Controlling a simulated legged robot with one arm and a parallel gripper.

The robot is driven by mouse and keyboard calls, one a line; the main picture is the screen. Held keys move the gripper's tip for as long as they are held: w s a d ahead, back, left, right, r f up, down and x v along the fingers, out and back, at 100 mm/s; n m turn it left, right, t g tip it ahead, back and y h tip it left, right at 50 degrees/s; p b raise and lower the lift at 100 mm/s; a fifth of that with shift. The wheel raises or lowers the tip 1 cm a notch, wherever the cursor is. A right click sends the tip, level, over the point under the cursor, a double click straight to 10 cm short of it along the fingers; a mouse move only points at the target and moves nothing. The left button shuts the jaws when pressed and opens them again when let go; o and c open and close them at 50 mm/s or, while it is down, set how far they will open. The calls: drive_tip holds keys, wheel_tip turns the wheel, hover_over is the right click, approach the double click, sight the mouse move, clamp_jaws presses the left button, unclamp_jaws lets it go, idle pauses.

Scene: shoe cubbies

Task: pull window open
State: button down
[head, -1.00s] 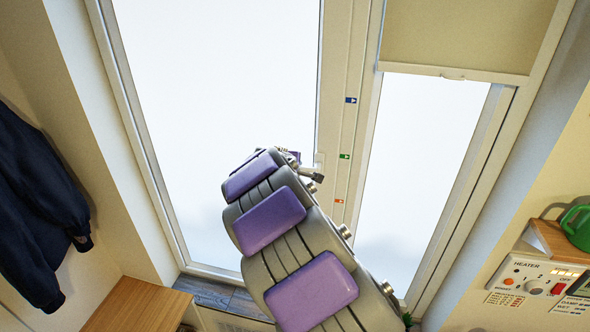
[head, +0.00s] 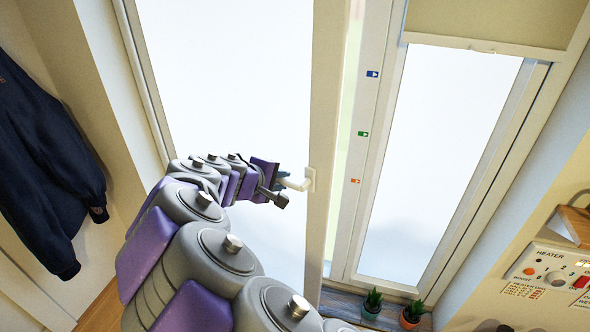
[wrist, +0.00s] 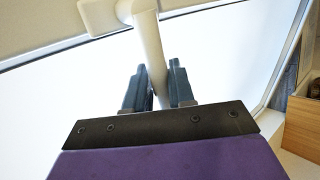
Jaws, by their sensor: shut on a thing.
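The left window (head: 326,110) is a tall pane in a white frame. Its right edge stands away from the fixed frame, and a gap with a pale green outside shows between them. The white window handle (head: 300,184) is on that right edge. My gripper (head: 283,178) reaches it from the left and is shut on the handle. In the wrist view the handle (wrist: 149,42) runs between the two dark blue fingers of my gripper (wrist: 157,88), with its base plate at top left.
A fixed narrow window (head: 430,150) with a blind is on the right. Two potted plants (head: 373,302) (head: 412,314) stand on the sill. A dark jacket (head: 45,170) hangs at left, and a heater panel (head: 555,278) is at right.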

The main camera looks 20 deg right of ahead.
drive_tip(key=s+a+m+g+b, duration=0.1)
drive_tip(key=s+a, duration=0.3)
drive_tip(key=a, duration=0.3)
drive_tip(key=shift+s+a+m+h, duration=0.3)
drive_tip(key=shift+s+a, duration=0.05)
drive_tip(key=shift+s, duration=0.05)
drive_tip(key=c, duration=1.2)
unclamp_jaws()
drive_tip(key=shift+w+d, duration=0.1)
drive_tip(key=shift+d, duration=0.1)
drive_tip(key=shift+o, duration=0.5)
drive_tip(key=p+v, duration=0.2)
drive_tip(key=v, duration=1.5)
drive_tip(key=shift+a+p, duration=0.35)
drive_tip(key=shift+a, duration=0.15)
drive_tip(key=shift+w+d, duration=0.1)
